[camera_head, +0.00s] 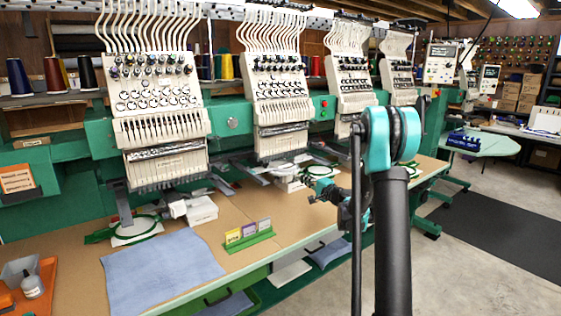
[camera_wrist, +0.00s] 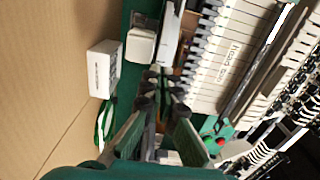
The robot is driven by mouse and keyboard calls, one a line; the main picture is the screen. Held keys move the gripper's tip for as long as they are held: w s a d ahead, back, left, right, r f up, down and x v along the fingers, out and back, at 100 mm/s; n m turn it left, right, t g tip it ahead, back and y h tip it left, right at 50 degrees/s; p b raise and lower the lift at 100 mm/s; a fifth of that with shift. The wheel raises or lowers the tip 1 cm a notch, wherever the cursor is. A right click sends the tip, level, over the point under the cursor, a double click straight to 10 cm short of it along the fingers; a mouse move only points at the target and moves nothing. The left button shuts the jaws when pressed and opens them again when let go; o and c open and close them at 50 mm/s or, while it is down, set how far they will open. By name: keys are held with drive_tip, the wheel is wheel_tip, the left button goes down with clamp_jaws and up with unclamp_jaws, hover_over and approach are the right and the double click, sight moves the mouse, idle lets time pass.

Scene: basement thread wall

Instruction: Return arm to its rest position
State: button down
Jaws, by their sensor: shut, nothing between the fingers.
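My arm stands upright at the right of centre in the head view, with a teal joint at its top. My gripper (camera_wrist: 163,85) points toward the embroidery machine in the wrist view. Its two dark-tipped fingers are close together with nothing held between them. In the head view a teal part low behind my arm's links, beside the machine's table, appears to be my gripper (camera_head: 312,198), small and partly hidden.
A multi-head embroidery machine (camera_head: 160,80) runs along the wall above a tan table (camera_head: 190,235). A blue cloth (camera_head: 160,272), a green card holder (camera_head: 250,241) and a white box (camera_wrist: 103,69) lie on it. Open concrete floor (camera_head: 470,270) is at the right.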

drive_tip(key=shift+v, duration=0.95)
drive_tip(key=s+a+f+n+g+h, duration=0.1)
drive_tip(key=s+a+f+n+g, duration=0.15)
drive_tip(key=s, duration=0.75)
drive_tip(key=s+a+f+n+g+h, duration=0.15)
drive_tip(key=s+n+g, duration=0.25)
drive_tip(key=s, duration=0.7)
drive_tip(key=s+d+f+n+g+h, duration=0.1)
drive_tip(key=s+d+f+h, duration=0.1)
drive_tip(key=s, duration=0.6)
drive_tip(key=s+d+f+n+g+h, duration=0.1)
drive_tip(key=s+d+f+n+h, duration=0.1)
drive_tip(key=s+d, duration=0.4)
drive_tip(key=s+d+f+n+g+h, duration=0.1)
drive_tip(key=s+d+f+h, duration=0.3)
drive_tip(key=s, duration=0.8)
wheel_tip(320, 180, down, 2)
drive_tip(key=shift+f+g, duration=0.1)
drive_tip(key=shift+g, duration=0.35)
